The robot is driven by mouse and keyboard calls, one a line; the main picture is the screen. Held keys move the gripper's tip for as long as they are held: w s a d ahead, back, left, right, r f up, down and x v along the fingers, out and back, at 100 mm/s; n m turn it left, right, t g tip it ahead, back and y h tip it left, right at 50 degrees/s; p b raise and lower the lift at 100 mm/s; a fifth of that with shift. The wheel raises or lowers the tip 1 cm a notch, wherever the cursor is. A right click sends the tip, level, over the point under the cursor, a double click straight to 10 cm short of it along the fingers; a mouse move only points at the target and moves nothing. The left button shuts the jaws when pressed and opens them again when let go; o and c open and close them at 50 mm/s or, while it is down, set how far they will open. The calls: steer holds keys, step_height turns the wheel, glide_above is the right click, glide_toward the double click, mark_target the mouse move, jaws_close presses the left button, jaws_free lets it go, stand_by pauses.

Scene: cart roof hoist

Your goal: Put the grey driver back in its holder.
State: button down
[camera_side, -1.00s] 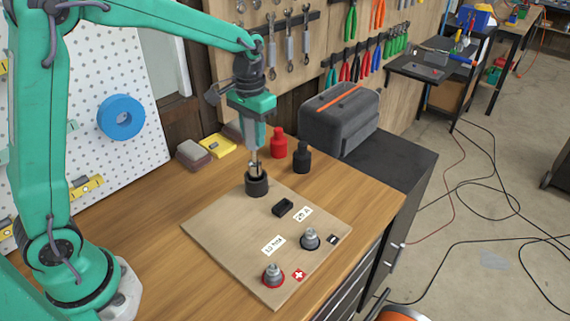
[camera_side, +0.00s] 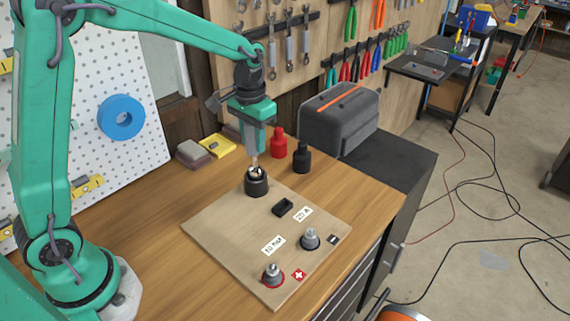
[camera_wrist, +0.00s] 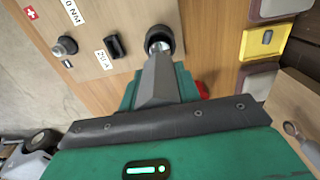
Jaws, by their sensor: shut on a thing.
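The black round holder (camera_side: 257,184) stands at the back corner of the wooden board (camera_side: 215,222). My gripper (camera_side: 254,160) points down right above it, its jaws shut on the grey driver (camera_side: 255,172). Only a small metallic part of the driver shows, at the holder's mouth; I cannot tell how deep it sits. In the wrist view, the grey jaws of my gripper (camera_wrist: 158,58) reach to the holder's (camera_wrist: 161,32) opening, where the silver piece of the driver (camera_wrist: 158,46) shows inside the dark rim.
The board carries two metal posts (camera_side: 311,237) (camera_side: 272,272) and a small black block (camera_side: 283,207). A grey bag (camera_side: 340,120) is at the back right. The bench front left is clear.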

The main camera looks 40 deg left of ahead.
mark_target(254, 148)
steer(key=shift+f, duration=1.6)
steer(key=c, duration=0.9)
jaws_free()
steer(key=shift+f, duration=0.1)
step_height(254, 148, up, 8)
steer(key=shift+f, duration=0.2)
steer(key=shift+r, duration=0.15)
